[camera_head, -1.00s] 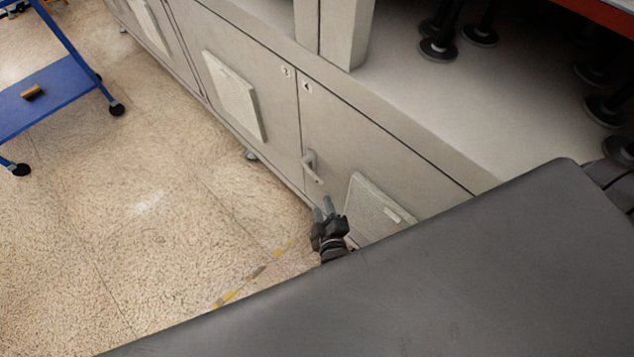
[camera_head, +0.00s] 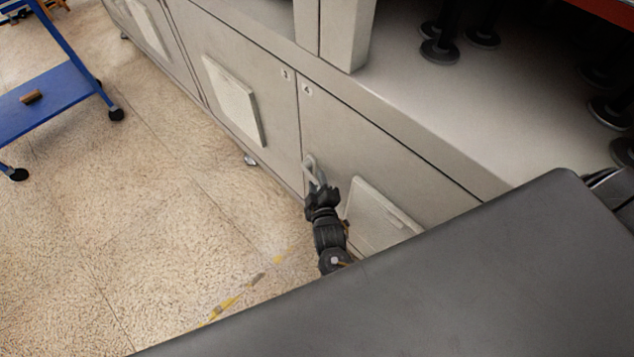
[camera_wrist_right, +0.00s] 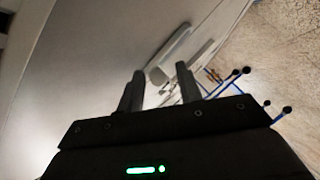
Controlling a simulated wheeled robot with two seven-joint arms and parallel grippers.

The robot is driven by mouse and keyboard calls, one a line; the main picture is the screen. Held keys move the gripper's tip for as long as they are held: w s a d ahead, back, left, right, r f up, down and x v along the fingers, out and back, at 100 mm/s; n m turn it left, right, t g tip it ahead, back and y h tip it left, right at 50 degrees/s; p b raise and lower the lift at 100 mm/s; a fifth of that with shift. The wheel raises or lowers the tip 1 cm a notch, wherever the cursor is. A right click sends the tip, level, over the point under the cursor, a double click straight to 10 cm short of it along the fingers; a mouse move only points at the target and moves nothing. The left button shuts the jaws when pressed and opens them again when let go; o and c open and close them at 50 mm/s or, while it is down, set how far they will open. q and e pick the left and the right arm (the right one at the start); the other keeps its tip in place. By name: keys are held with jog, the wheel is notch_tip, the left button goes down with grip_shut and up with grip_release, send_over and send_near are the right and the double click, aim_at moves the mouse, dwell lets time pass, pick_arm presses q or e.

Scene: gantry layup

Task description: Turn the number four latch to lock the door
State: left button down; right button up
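The number four door (camera_head: 345,140) is a grey cabinet door with a small "4" label near its upper left corner. It looks closed. Its latch (camera_head: 309,168) is a light grey handle at the door's left edge. My right gripper (camera_head: 317,184) is at the latch's lower end. In the right wrist view the right gripper (camera_wrist_right: 160,88) has its fingers apart, with the latch (camera_wrist_right: 170,52) just beyond and between the fingertips. I cannot tell whether a finger touches it. My left gripper is not in view.
Door three (camera_head: 240,75) with a vent panel is to the left. A vent panel (camera_head: 380,215) is on door four, right of my gripper. A blue cart (camera_head: 55,100) stands far left on open speckled floor. A ledge (camera_head: 430,120) runs above the doors.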

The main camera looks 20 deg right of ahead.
jog(key=shift+w, duration=0.15)
grip_shut()
jog(key=shift+f, duration=0.1)
dwell(0.3)
